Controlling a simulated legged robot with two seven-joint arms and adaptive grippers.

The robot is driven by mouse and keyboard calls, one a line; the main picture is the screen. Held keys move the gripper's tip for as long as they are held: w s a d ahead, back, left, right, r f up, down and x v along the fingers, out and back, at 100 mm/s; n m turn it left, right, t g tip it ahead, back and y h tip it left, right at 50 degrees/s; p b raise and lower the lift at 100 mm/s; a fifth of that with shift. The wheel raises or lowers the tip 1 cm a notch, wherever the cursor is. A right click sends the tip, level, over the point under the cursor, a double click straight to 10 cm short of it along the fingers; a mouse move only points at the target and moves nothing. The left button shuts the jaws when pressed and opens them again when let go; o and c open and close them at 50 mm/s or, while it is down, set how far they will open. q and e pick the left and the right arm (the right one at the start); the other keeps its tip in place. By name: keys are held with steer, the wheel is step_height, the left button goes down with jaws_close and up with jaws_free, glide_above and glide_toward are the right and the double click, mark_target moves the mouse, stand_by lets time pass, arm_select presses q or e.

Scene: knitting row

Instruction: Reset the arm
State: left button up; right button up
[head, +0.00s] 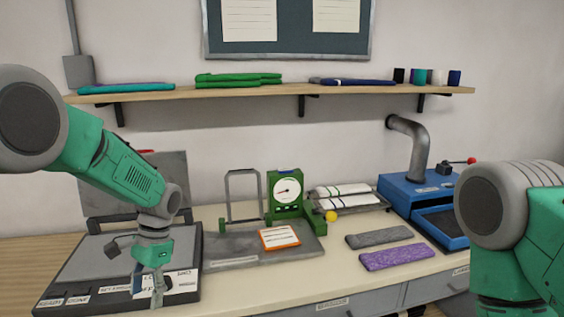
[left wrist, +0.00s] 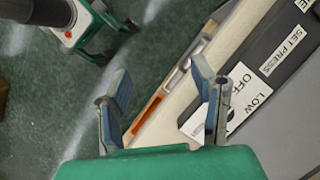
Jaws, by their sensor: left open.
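My left gripper (head: 156,285) is above the front edge of the grey and black press (head: 110,255) at the left of the bench in the head view. In the left wrist view the two fingers of the left gripper (left wrist: 165,105) are apart with nothing between them. The press front edge with its labels (left wrist: 275,70) lies just beyond the right finger. My right arm (head: 515,235) shows at the right of the head view, but its gripper is out of frame.
A green dial gauge (head: 288,195), a grey fabric strip (head: 378,237), a purple fabric strip (head: 397,257) and a blue machine (head: 415,195) stand on the bench. A shelf (head: 270,92) with folded cloth hangs above. Green floor (left wrist: 60,110) shows below the bench edge.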

arm_select(q)
steer(key=s+d+f+n+t+h+b, duration=0.1)
steer(key=s+f+b, duration=0.1)
steer(key=s+f, duration=0.45)
steer(key=s+f+b, duration=0.1)
steer(key=s+f, duration=0.2)
steer(key=f, duration=0.6)
steer(key=s+d+f+n+t+h+b, duration=0.1)
steer(key=s+f+b, duration=0.1)
steer(key=s+f, duration=0.45)
steer(key=s+a+f+n+t+b, duration=0.1)
steer(key=s+f, duration=0.5)
steer(key=s, duration=1)
steer(key=n+t+b, duration=0.1)
steer(key=n+b, duration=0.1)
steer(key=b, duration=0.1)
steer(key=shift+s+f, duration=0.25)
arm_select(e)
step_height(320, 180, down, 10)
steer(key=shift+w, duration=0.3)
